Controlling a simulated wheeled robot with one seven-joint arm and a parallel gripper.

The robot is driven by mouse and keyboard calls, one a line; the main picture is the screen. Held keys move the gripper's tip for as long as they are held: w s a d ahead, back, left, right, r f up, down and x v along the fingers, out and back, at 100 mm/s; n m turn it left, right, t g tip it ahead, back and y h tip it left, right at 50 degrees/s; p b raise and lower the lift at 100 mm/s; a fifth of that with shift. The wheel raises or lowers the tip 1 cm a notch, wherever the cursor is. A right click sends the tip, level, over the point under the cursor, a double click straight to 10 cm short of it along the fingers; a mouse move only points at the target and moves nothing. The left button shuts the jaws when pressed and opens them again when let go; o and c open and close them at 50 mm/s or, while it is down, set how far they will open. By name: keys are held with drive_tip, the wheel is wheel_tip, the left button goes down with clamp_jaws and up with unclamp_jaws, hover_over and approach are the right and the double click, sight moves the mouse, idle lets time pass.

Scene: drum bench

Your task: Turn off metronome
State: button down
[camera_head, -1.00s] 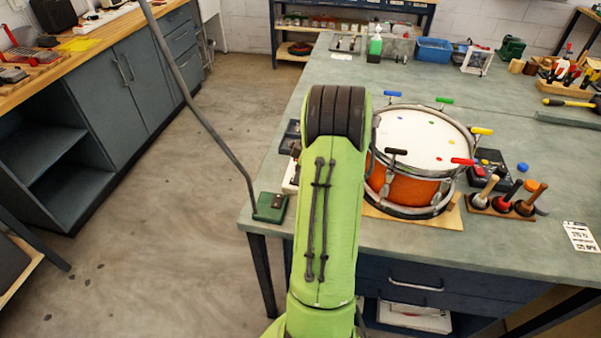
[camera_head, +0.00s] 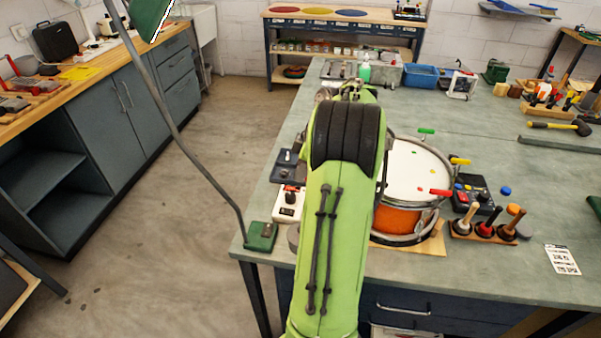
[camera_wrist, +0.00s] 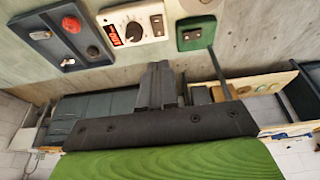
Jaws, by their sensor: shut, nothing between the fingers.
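A white box (camera_wrist: 132,25) with a black dial and a red lit display shows in the wrist view; it looks like the metronome. In the head view this white box (camera_head: 288,204) sits at the bench's left edge, partly hidden by my arm. My gripper (camera_wrist: 158,66) is shut and empty, its fingertips below the box in the wrist picture and apart from it. The dial's setting is too small to read. In the head view my arm hides the gripper.
A dark panel (camera_wrist: 65,38) with a red button lies left of the box in the wrist view. The green lamp base (camera_wrist: 195,34) stands right of it, its pole rising. The orange drum (camera_head: 400,219), mallet rack (camera_head: 483,235) and dark keypad unit (camera_head: 473,195) are right of my arm.

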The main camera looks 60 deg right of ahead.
sight(282, 211)
drive_tip(key=b+x, duration=0.1)
drive_tip(key=x, duration=0.5)
drive_tip(key=b+x, duration=0.1)
drive_tip(key=x, duration=0.6)
drive_tip(key=shift+w+a+r, duration=0.1)
drive_tip(key=shift+w+a, duration=0.05)
drive_tip(key=shift+a, duration=0.05)
drive_tip(key=shift+f, duration=0.55)
drive_tip(key=shift+w+f, duration=0.1)
